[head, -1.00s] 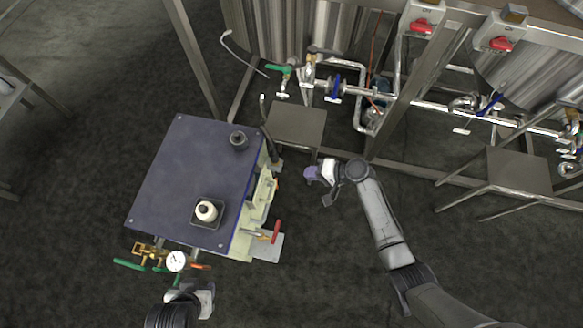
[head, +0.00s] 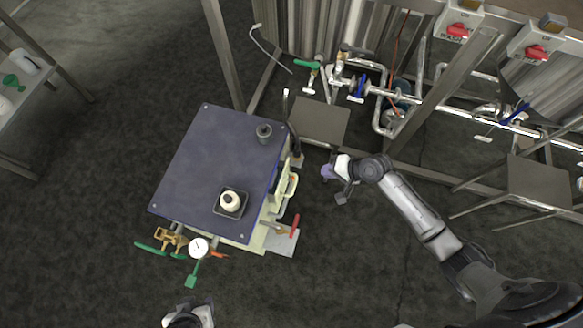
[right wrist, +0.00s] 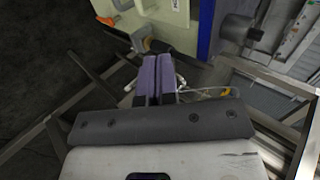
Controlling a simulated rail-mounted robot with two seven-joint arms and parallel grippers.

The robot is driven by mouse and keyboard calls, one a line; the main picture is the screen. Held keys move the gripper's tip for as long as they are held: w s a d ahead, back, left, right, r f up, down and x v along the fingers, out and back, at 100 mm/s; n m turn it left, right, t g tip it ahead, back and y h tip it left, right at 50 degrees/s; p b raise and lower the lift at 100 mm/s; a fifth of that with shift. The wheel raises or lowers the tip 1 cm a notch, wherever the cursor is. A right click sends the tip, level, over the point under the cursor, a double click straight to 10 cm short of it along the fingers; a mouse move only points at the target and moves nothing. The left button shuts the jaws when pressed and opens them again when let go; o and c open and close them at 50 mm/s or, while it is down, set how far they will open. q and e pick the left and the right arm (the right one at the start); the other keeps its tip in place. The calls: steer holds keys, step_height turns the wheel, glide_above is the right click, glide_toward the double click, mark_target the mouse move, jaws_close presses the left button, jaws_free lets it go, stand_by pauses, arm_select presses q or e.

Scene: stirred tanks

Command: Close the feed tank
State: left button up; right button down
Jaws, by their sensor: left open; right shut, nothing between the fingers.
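Two steel tanks stand along the top of the head view, the left tank (head: 306,30) and the right tank (head: 545,85); no label shows which is the feed tank. A green-handled valve (head: 312,70) sits at the left tank's pipework. Blue-handled valves (head: 358,86) sit along the same pipe run. My right gripper (head: 327,172) has purple fingers, pressed together and empty in the right wrist view (right wrist: 158,80). It is apart from the valves, right of the blue-topped cart. My left gripper (head: 190,314) is open at the bottom edge, mostly cut off, below the cart's gauge.
The blue-topped cart (head: 195,170) carries a pressure gauge (head: 198,247), a red-handled valve (head: 294,226) and green handles. Small steel tables (head: 318,120) and frame legs stand before the pipes. A shelf (head: 35,70) is at far left. Floor between shelf and cart is clear.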

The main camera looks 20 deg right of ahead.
mark_target(286, 169)
steer(key=b+x, duration=0.1)
steer(key=x, duration=0.3)
steer(key=b+x, duration=0.2)
steer(key=x, duration=0.2)
steer(key=w+r+b+x, duration=0.1)
steer(key=b+x, duration=0.1)
steer(key=x, duration=0.2)
steer(key=shift+a+r, duration=0.1)
steer(key=shift+a, duration=0.35)
steer(key=shift+w+a+r+b, duration=0.1)
steer(key=shift+w+a+b, duration=0.3)
steer(key=shift+a+b, duration=0.15)
steer(key=shift+a, duration=0.1)
